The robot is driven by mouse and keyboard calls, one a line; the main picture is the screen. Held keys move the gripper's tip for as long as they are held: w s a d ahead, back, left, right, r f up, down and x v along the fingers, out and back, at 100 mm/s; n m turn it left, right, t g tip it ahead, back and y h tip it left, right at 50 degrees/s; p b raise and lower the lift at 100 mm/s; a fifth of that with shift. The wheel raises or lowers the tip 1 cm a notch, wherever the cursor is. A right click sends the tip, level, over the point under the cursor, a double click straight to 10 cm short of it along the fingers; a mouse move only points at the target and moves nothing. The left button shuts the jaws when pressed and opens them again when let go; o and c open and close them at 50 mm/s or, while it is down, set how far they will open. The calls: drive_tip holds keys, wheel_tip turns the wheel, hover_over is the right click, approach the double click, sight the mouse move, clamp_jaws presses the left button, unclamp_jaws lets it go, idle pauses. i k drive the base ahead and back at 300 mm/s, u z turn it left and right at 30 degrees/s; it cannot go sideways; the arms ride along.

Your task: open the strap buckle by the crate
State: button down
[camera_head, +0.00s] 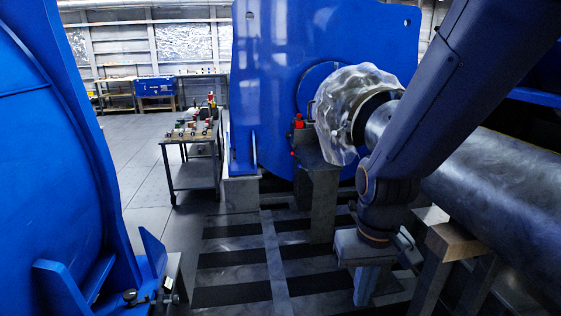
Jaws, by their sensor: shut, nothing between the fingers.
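My gripper (364,288) hangs at the end of my dark arm at the lower right, pointing down over the dark floor. Its fingers look shut, with nothing seen between them. A blue crate-like box (155,87) stands far off at the back left, well away from my gripper. I cannot make out a strap buckle; it is hidden, out of view or too small to tell.
A big blue housing (280,60) stands ahead, with a shiny metal part (345,110) on a long shaft (500,190). A blue curved casing (50,150) fills the left. A cart (192,180) holds small items. Grey floor (140,150) is open between.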

sight(334, 132)
drive_tip(key=i, duration=1.7)
drive_tip(key=u, duration=0.1)
